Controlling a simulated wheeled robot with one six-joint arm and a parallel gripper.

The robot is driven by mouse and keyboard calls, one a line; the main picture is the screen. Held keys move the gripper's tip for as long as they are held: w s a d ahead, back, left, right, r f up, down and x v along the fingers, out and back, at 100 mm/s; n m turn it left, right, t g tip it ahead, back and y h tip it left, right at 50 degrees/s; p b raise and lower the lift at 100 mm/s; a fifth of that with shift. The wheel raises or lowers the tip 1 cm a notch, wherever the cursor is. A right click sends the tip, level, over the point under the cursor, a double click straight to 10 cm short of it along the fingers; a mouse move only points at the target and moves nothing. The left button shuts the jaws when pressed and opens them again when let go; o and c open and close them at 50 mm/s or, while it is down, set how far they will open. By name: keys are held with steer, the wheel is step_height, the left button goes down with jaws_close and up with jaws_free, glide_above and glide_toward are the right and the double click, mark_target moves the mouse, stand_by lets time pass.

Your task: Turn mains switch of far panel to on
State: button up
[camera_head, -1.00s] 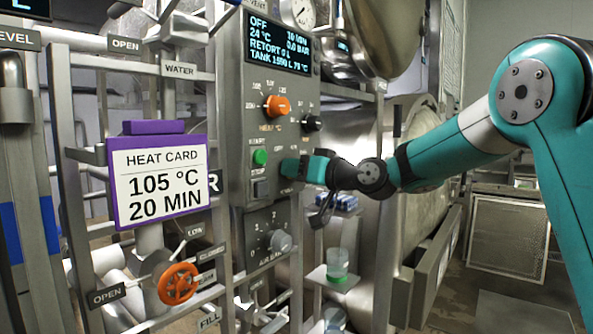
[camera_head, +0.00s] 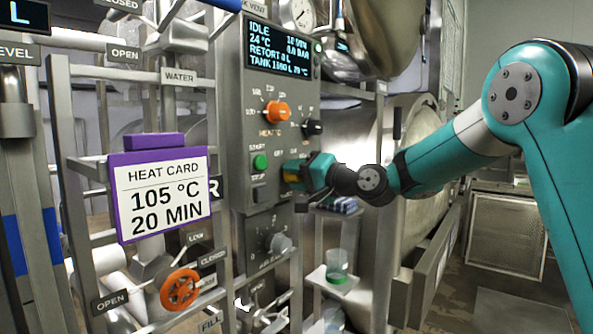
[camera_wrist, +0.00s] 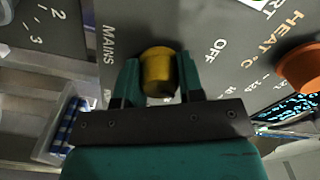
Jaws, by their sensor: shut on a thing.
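The far panel (camera_head: 232,105) is a grey upright box with a lit display (camera_head: 280,47), which reads IDLE, 24 °C, 0.0 BAR. In the wrist view the mains switch (camera_wrist: 157,70) is a yellow knob beside the words MAINS and OFF. My gripper (camera_wrist: 158,82) is shut on this knob, one teal finger on each side. In the head view my gripper (camera_head: 292,172) reaches the panel from the right and mostly hides the knob.
An orange heat knob (camera_head: 276,112), a black knob (camera_head: 313,127) and a green start button (camera_head: 260,162) sit close by on the panel. A purple-framed heat card (camera_head: 165,192) hangs at left. A shelf with a cup (camera_head: 337,262) stands below my gripper.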

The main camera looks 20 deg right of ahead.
steer(key=shift+m+p, duration=0.55)
steer(key=shift+m, duration=0.65)
steer(key=o, duration=0.9)
steer(key=shift+d, duration=0.1)
steer(key=shift+b+v, duration=2.95)
steer(key=shift+v, duration=5.7)
